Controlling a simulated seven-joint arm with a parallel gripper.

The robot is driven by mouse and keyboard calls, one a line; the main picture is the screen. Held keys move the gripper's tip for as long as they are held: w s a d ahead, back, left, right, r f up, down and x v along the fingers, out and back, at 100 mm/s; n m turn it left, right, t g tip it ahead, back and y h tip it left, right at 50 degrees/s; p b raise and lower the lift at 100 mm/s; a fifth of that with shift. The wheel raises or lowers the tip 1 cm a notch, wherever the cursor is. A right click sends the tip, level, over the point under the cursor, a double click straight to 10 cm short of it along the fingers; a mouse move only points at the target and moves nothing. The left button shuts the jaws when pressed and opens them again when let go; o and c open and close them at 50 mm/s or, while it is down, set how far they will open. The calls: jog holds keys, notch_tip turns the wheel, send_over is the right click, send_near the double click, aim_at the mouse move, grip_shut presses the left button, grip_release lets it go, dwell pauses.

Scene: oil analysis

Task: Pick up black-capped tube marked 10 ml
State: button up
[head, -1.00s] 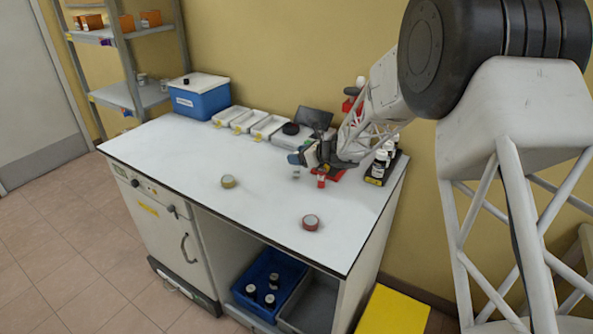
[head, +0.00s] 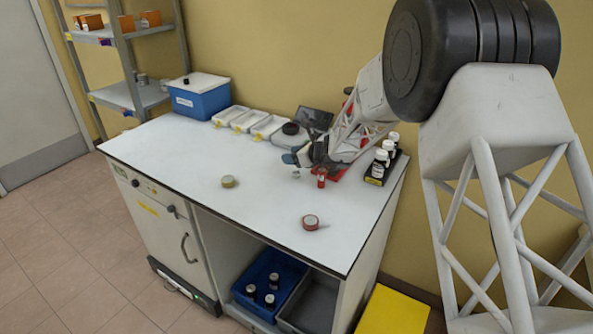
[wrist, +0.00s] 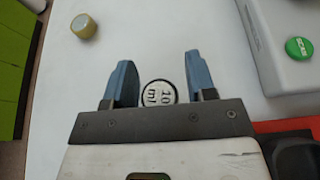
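The black-capped tube marked 10 ml (wrist: 159,92) shows in the wrist view as a round cap with a black rim and white face, seen from above. It lies between the two blue fingertips of my gripper (wrist: 160,80), with a gap on each side. My gripper is open. In the head view my gripper (head: 294,159) is low over the right part of the bench, and the tube under it shows only as a small pale shape (head: 296,174).
A scale (wrist: 285,50) with a green disc is at right.

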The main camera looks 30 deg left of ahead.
grip_shut()
jog(key=shift+r, duration=0.1)
jog(key=s+d+r, duration=0.5)
jog(key=s+d, duration=0.6)
jog(key=shift+s, duration=0.3)
dwell(0.6)
jog(key=shift+f, duration=0.1)
dwell(0.5)
